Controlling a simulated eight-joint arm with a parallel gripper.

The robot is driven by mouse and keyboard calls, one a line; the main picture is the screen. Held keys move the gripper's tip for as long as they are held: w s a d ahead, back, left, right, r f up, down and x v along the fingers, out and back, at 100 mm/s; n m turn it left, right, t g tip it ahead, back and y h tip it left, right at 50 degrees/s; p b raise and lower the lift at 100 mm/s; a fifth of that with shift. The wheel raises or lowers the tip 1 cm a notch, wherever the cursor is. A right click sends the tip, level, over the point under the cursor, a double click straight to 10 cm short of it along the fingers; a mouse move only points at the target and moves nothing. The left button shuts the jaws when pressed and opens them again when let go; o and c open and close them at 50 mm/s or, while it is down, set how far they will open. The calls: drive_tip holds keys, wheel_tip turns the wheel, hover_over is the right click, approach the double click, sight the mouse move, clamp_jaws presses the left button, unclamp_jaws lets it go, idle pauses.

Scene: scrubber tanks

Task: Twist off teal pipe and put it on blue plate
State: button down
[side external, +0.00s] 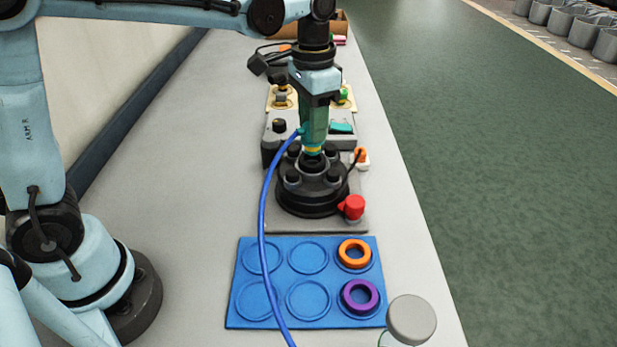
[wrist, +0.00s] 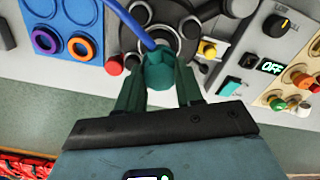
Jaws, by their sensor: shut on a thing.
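The teal pipe (side external: 303,133) stands upright over the central port of the black round tank (side external: 312,200), with a yellow band at its lower end. My gripper (side external: 314,128) comes straight down from above and is shut on the pipe. In the wrist view, the pipe (wrist: 160,72) sits between the two dark green fingers of my gripper (wrist: 160,80). I cannot tell whether the pipe is still fixed to the port. The blue plate (side external: 285,282) lies in front of the tank. It holds an orange ring (side external: 354,244) and a purple ring (side external: 360,283) in its right column; its other round places are empty.
A blue hose (side external: 266,200) runs from the pipe across the plate's left part. A red knob (side external: 351,207) sits at the tank's front right. A grey-lidded jar (side external: 411,319) stands beside the plate's front right corner. A control panel (wrist: 275,60) reading OFF stands beside the tank.

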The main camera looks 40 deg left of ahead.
drive_tip(key=shift+r, duration=1.45)
drive_tip(key=shift+s+d, duration=0.25)
drive_tip(key=shift+d, duration=0.05)
drive_tip(key=s+d+f+m, duration=0.3)
drive_tip(key=s+d, duration=0.2)
drive_tip(key=s, duration=0.6)
drive_tip(key=s+d+f+m, duration=0.25)
drive_tip(key=s+d, duration=0.25)
drive_tip(key=s, duration=0.7)
drive_tip(key=shift+n, duration=0.25)
drive_tip(key=shift+f, duration=3.85)
drive_tip(key=shift+f, duration=0.15)
